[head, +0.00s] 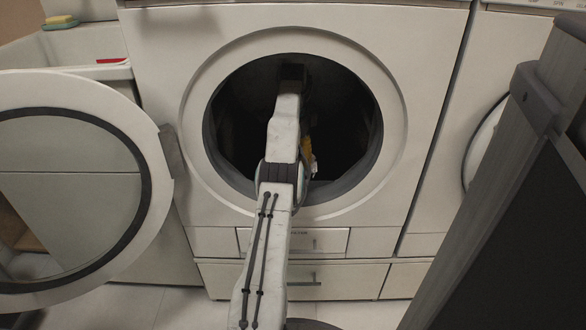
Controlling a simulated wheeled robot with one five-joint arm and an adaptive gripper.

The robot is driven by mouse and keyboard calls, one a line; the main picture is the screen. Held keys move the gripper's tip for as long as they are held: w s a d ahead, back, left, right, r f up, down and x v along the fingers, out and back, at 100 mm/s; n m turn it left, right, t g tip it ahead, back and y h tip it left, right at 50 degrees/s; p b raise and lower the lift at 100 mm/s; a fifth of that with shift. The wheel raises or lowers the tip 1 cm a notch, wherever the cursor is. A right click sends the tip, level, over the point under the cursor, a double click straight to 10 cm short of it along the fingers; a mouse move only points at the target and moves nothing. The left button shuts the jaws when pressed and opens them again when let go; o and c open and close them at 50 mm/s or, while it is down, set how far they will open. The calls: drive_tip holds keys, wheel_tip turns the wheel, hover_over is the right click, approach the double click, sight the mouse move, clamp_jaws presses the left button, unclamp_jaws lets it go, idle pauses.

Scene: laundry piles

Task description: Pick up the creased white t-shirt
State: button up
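My arm reaches from the bottom of the head view through the open round door of a white front-loading washing machine (160,60). The dark end of my arm, at my gripper (292,73), is in the upper part of the black drum opening (345,120). I cannot make out the fingers in the dark, nor whether they hold anything. No creased white t-shirt can be made out; the drum's inside is too dark. A small yellow and white patch (308,152) shows just right of my arm in the opening; I cannot tell what it is.
The washer's round door (150,185) hangs open at the left. A white basin (85,42) with a yellow-green sponge (61,22) stands at the back left. A second white machine (480,90) is at the right, partly behind a dark, grey-framed panel (500,215) in the foreground.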

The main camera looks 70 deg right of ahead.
drive_tip(key=c, duration=1)
drive_tip(key=shift+r, duration=0.1)
